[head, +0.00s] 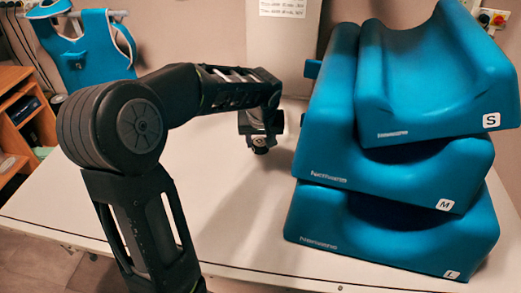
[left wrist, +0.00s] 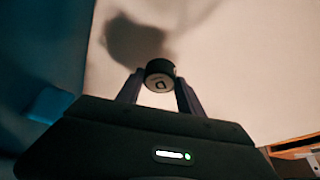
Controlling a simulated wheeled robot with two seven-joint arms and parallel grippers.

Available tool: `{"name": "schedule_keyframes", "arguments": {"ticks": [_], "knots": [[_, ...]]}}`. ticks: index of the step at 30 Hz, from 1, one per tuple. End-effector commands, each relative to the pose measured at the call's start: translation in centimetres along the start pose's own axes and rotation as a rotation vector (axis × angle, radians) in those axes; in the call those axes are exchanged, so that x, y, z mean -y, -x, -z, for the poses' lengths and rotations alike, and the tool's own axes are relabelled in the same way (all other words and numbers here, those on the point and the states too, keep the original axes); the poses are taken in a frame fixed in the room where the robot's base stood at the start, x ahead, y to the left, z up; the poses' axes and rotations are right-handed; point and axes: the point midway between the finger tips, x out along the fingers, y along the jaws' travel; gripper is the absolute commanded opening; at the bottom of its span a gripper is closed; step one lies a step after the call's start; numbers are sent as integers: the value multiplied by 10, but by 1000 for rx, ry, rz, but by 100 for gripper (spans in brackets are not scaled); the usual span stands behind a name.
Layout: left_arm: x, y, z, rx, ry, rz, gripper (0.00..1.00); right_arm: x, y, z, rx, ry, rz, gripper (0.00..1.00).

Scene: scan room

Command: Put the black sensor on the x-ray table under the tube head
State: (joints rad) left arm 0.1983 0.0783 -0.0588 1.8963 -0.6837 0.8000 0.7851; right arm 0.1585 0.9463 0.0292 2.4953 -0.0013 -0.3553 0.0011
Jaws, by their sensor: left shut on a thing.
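My left gripper (left wrist: 158,92) is shut on the black sensor (left wrist: 160,75), a small dark cylinder with a pale end face, in the left wrist view. In the head view my left arm comes in from the left, and the left gripper (head: 260,142) is over the white table (head: 215,235), left of the blue cushions. The sensor is small and dark there, hard to tell from the fingers. A shadow lies on the pale surface beyond the sensor in the left wrist view. The tube head is not clearly in view. My right gripper is not in view.
Blue foam cushions marked S (head: 440,80), M (head: 390,165) and L (head: 390,230) are stacked on the right of the table. A blue apron (head: 90,50) hangs at the back left. A wooden shelf (head: 20,115) stands at the left edge. The table's front middle is clear.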

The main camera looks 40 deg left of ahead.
Motion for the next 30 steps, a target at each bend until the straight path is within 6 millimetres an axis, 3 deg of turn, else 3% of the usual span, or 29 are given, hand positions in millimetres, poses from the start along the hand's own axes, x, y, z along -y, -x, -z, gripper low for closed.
{"name": "schedule_keyframes", "arguments": {"ticks": [7,15,27,28,30], "knots": [[0,-3,-1,1,0,0,0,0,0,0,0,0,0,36],[0,-33,-14,3,-1,0,0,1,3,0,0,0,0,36],[0,-38,-16,0,0,-1,0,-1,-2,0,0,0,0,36],[0,-38,-16,0,0,-1,45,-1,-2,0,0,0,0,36],[0,-36,-16,1,0,-1,50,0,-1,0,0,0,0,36]]}}
